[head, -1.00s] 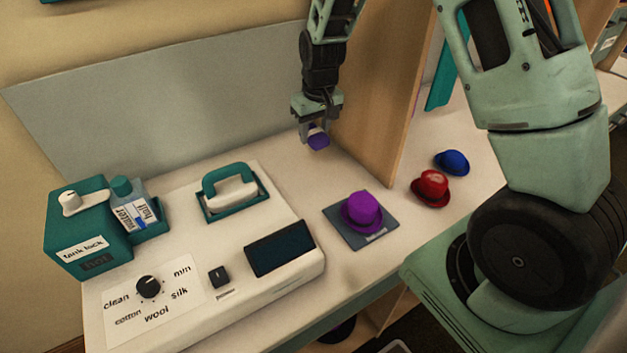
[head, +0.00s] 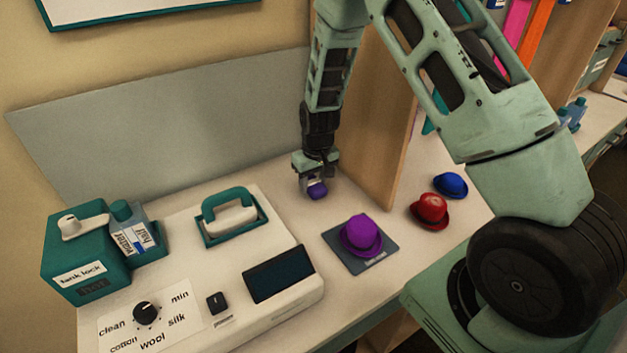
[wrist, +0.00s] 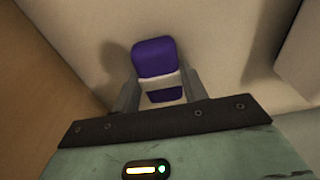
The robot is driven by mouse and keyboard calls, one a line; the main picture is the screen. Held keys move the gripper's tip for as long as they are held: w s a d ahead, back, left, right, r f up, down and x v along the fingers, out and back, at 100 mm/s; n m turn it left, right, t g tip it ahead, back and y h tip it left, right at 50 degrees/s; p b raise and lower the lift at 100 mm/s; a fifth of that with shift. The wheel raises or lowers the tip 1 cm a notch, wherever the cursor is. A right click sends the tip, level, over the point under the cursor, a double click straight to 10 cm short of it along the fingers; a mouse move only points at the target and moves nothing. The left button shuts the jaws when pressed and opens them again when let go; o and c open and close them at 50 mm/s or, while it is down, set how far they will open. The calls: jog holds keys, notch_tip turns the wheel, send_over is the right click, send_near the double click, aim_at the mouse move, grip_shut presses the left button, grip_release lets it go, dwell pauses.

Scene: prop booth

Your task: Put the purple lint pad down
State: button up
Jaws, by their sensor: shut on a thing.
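The purple lint pad (head: 318,191) is held between the fingers of my gripper (head: 316,180), close above the pale counter behind the purple hat. In the wrist view the pad (wrist: 154,58) shows purple with a pale band across it, and the fingers of my gripper (wrist: 160,90) are on either side of the band. A soft shadow lies on the counter beside the pad. I cannot tell whether the pad touches the counter.
A purple hat (head: 361,233) sits on a dark mat (head: 380,262). Red (head: 430,210) and blue (head: 451,184) hats stand to the right. A wooden divider (head: 372,130) rises just right of my gripper. A white machine (head: 215,275) with a teal-handled iron (head: 232,213) is at left.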

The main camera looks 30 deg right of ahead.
aim_at(316, 185)
jog(key=shift+f, duration=0.15)
jog(key=o, duration=0.9)
notch_tip(316, 185, up, 12)
jog(key=s, duration=0.1)
jog(key=s+a+r+n+g+y, duration=0.1)
jog(key=s+a+r+n, duration=0.15)
jog(key=s+a, duration=0.55)
jog(key=s+a+r+n, duration=0.2)
jog(key=s+a+r, duration=0.2)
jog(key=s+a, duration=0.4)
jog(key=s+a+n, duration=0.1)
jog(key=s, duration=0.3)
jog(key=s+a+r+n, duration=0.1)
jog(key=s+a, duration=0.1)
jog(key=s, duration=0.3)
jog(key=s+a+r+n, duration=0.1)
jog(key=s, duration=0.4)
jog(key=shift+s+a+r+b, duration=0.15)
jog(key=shift+s+a+b, duration=0.1)
jog(key=shift+b, duration=0.1)
